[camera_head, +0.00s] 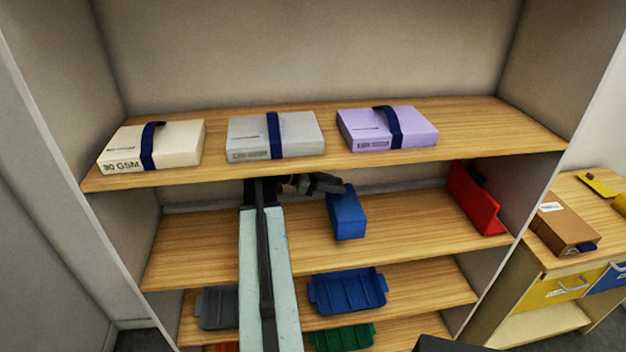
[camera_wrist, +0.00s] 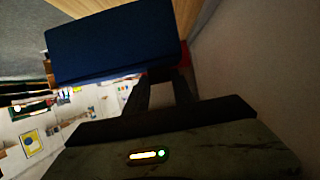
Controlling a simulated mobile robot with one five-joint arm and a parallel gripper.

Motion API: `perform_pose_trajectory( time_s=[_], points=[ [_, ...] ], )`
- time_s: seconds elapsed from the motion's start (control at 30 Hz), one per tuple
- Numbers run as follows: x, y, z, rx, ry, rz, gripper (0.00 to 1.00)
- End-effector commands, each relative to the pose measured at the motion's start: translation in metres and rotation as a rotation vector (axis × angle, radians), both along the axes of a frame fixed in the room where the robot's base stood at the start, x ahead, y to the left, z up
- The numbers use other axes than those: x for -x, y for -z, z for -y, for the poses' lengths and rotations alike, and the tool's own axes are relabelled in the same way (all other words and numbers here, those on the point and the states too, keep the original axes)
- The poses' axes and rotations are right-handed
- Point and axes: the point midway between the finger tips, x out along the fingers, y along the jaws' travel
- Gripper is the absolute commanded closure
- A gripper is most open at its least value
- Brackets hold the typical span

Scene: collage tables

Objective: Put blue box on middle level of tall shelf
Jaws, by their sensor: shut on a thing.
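The blue box (camera_head: 347,215) is at the second level of the tall shelf (camera_head: 190,243), under the top board. My gripper (camera_head: 332,186) reaches in from the left and is shut on the box near its upper end. In the wrist view the dark blue box (camera_wrist: 115,42) is held between the fingers of my gripper (camera_wrist: 165,82). The head view does not clearly show whether the box touches the board below it.
Cream (camera_head: 180,140), grey (camera_head: 298,133) and purple (camera_head: 362,127) packs lie on the top level. Blue (camera_head: 347,291), grey (camera_head: 216,307) and green (camera_head: 343,338) bins sit lower. A cabinet (camera_head: 540,299) stands at the right.

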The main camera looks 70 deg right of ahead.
Motion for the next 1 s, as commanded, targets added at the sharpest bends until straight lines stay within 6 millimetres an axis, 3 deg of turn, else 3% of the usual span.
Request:
perform_pose_trajectory(
  time_s=[0.37, 0.8, 1.0],
  points=[
    [0.008, 0.009, 0.0, 0.0, 0.012, -0.001, 1.0],
    [0.008, 0.063, 0.0, 0.0, 0.013, -0.001, 1.0],
    [0.008, 0.069, 0.0, 0.0, 0.013, -0.001, 1.0]
  ],
)
